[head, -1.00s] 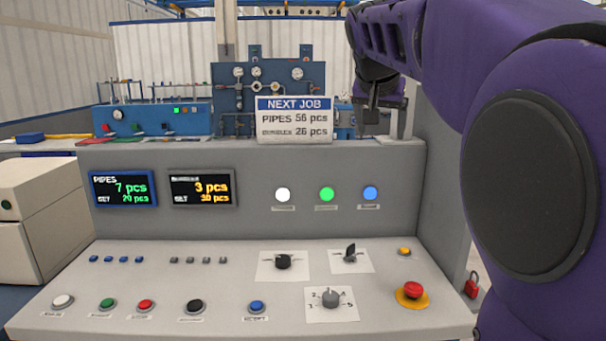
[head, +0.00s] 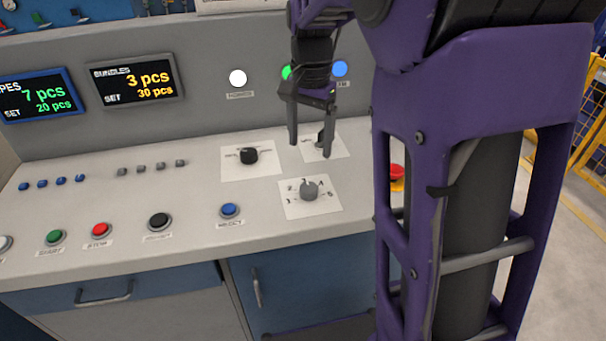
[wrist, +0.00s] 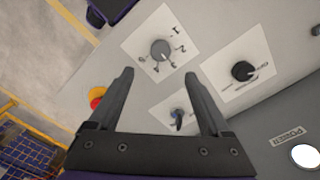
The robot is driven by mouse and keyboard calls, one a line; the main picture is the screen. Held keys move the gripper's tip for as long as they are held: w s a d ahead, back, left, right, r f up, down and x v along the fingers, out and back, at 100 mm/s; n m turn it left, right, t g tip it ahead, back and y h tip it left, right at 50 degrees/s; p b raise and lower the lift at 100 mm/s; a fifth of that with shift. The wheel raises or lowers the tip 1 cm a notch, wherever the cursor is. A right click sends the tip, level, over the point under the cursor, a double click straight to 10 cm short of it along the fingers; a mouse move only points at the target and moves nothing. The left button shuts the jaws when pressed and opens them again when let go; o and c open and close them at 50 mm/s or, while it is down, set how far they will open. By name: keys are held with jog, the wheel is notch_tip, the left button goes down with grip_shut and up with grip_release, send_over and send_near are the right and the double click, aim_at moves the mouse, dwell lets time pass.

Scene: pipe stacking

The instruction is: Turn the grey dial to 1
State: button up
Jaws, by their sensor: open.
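The grey dial (head: 310,189) sits on a white numbered plate near the panel's front right. In the wrist view the dial (wrist: 160,51) shows near the top middle, with numbers from 1 to 5 around it. Its mark appears to point toward the middle numbers, but it is too small to read surely. My gripper (head: 311,147) is open and empty, fingers downward above the panel, behind the dial in the head view. In the wrist view the gripper (wrist: 159,75) shows both fingers apart, with the dial beyond their tips. It does not touch the dial.
A black selector (head: 249,156) is left of the dial. A black switch (wrist: 179,118) shows between my fingers. The red emergency button (head: 397,171) is partly hidden by my arm. Several coloured push buttons line the panel's front left.

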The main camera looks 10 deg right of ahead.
aim_at(309, 187)
notch_tip(309, 187, down, 12)
jog(key=shift+w+f+b, duration=0.1)
jog(key=shift+b, duration=0.9)
grip_shut()
